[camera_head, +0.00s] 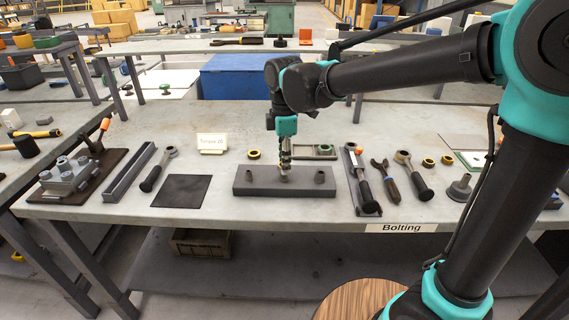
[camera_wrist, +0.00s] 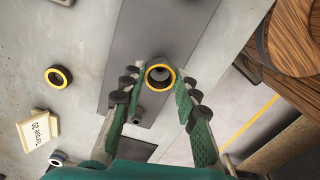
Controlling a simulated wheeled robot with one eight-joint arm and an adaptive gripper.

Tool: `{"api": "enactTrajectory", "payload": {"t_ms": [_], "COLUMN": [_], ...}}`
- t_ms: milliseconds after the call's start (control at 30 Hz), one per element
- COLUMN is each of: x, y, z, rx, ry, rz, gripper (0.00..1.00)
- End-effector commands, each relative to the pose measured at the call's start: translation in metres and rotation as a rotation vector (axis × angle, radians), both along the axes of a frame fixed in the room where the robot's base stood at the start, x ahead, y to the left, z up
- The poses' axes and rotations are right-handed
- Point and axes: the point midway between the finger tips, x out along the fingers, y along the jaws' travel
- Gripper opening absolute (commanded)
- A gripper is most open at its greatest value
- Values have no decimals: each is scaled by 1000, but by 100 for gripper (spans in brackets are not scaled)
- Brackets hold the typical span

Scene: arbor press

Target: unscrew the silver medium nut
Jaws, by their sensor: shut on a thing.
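My gripper (camera_head: 285,166) points down over the middle of the grey block (camera_head: 244,185) on the bench. In the wrist view my gripper (camera_wrist: 160,82) has a finger on each side of a round nut (camera_wrist: 148,77) with a yellow rim and a grey centre, and is shut on it. The nut looks yellow-rimmed rather than plainly silver. It sits over the block (camera_wrist: 192,28); I cannot tell how far it is threaded on. A bare post (camera_wrist: 136,111) stands beside it. In the head view the fingers mostly hide the nut, and another post (camera_head: 319,176) stands to the right.
A loose yellow-rimmed nut (camera_head: 254,154) lies behind the block, and others (camera_head: 428,162) lie to the right. A sign (camera_head: 212,142) stands at the back left. A black mat (camera_head: 182,191) lies left. Wrenches (camera_head: 413,178) lie right. The front strip of bench is clear.

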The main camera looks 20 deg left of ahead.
Motion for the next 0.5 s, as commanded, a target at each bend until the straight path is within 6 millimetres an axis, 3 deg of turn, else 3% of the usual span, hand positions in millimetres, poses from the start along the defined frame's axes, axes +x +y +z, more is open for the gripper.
{"api": "enactTrajectory", "payload": {"t_ms": [500], "x": [0], "y": [0], "z": [18], "rx": [0], "ry": [0], "rz": [0], "gripper": [0]}}
